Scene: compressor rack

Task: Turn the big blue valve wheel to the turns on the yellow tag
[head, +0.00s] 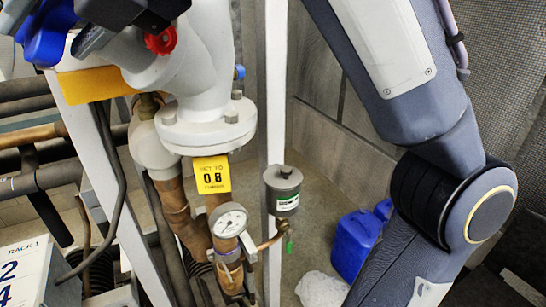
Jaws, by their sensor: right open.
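The big blue valve wheel (47,33) is at the upper left corner, partly cut off by the frame's top. It is mounted on a pale grey valve body. The top edge cuts off part of the gripper. My left gripper is not in view.
A small red knob (161,41) sits close to my right gripper. A pressure gauge (229,221) and a grey canister (283,190) are lower down. White rack posts (275,90) stand by the pipes. Blue jugs (356,243) are on the floor.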

